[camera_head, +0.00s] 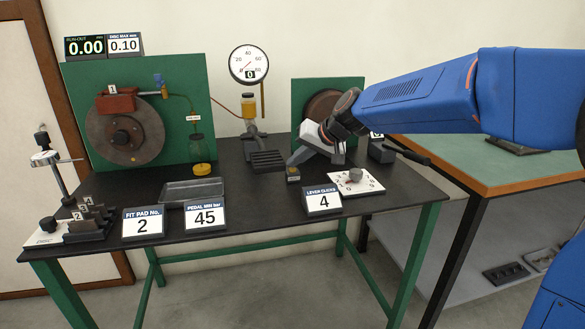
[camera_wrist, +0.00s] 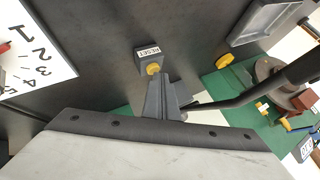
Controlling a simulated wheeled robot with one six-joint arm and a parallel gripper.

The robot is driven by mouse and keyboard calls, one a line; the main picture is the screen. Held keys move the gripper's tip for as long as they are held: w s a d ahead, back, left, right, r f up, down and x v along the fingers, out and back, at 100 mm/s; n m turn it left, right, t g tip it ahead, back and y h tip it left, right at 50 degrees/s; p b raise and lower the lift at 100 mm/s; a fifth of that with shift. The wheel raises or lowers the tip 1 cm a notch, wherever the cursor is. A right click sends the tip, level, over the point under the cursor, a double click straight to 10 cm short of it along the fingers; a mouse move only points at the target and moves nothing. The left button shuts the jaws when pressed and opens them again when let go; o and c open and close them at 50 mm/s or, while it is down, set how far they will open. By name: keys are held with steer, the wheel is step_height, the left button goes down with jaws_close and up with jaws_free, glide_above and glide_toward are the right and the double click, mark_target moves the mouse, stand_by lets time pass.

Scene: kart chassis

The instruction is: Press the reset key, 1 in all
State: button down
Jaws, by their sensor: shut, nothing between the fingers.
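The reset key is a small dark box with a yellow button (camera_wrist: 153,69) and a white RESET label (camera_wrist: 148,52) in the wrist view. In the head view the reset box (camera_head: 293,176) stands on the black bench, just below my gripper (camera_head: 292,161). My gripper is shut and empty, tilted down toward the box. In the wrist view the fingertips (camera_wrist: 159,77) are right beside the yellow button and partly overlap it. I cannot tell whether they touch it.
Right of the box are the LEVER CLICKS sign (camera_head: 323,200) and a white dial plate (camera_head: 357,182). A black pedal (camera_head: 268,161) stands close on the left. A grey tray (camera_head: 192,191) lies further left. A black lever (camera_head: 410,156) is at the right.

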steer(key=shift+r, duration=0.9)
step_height(320, 180, up, 5)
stand_by(0.7)
steer(key=shift+d, duration=0.1)
stand_by(0.4)
steer(key=s+d+f+h, duration=0.2)
steer(key=s+d+f, duration=0.4)
steer(key=s+d, duration=0.4)
steer(key=s+d+f+m+h, duration=0.1)
steer(key=s+d+f+h, duration=0.1)
steer(key=s+d+f, duration=0.4)
steer(key=s+d+f+h, duration=0.3)
steer(key=s+d+f, duration=0.3)
steer(key=s+d, duration=0.9)
steer(key=s, duration=0.8)
steer(key=shift+d+g, duration=0.15)
steer(key=shift+g, duration=0.25)
